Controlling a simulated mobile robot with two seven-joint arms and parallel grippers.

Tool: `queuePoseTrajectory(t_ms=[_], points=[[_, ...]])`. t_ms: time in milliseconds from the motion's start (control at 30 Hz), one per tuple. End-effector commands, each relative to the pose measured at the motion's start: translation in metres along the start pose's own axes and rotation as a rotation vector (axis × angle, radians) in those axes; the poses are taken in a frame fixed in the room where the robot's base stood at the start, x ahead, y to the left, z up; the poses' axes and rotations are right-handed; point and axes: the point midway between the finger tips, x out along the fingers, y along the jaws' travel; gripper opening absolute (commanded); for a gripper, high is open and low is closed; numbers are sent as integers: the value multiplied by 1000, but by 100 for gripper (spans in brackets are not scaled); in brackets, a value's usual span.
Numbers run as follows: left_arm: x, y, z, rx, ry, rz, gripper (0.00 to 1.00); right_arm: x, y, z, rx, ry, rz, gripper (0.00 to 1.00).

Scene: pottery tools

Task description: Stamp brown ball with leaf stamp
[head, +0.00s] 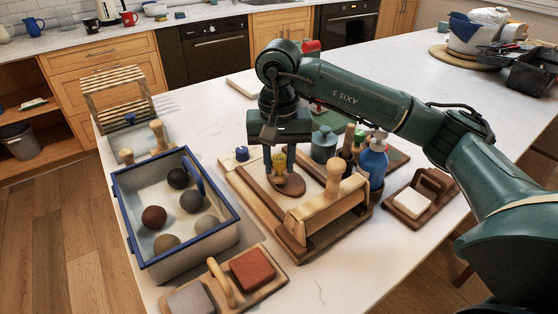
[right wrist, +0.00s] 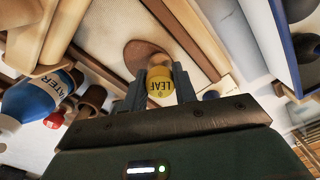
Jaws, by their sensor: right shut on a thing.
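My right gripper (head: 279,172) points down over the board and is shut on the leaf stamp (head: 279,158). A round reddish-brown ball (head: 154,217) lies in the blue-rimmed bin (head: 217,237) at left. My left gripper is not in view.
A wooden roller (head: 327,205) stands at the board's (head: 262,211) front right. A blue water bottle (head: 372,163) and tool holder stand right of the gripper. Several other balls lie in the bin. A sponge holder (head: 254,269) is in front.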

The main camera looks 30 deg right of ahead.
Motion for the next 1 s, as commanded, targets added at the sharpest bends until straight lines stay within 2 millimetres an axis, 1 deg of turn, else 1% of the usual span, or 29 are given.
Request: queuePoseTrajectory(t_ms=[33,500,600,1000], points=[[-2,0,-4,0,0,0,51,-8,0,0,0,2,-1,5],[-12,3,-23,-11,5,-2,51,-46,0,0,0,4,-3,5],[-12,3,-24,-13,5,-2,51,-49,0,0,0,4,-2,5],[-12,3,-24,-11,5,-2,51,-48,0,0,0,4,-3,5]])
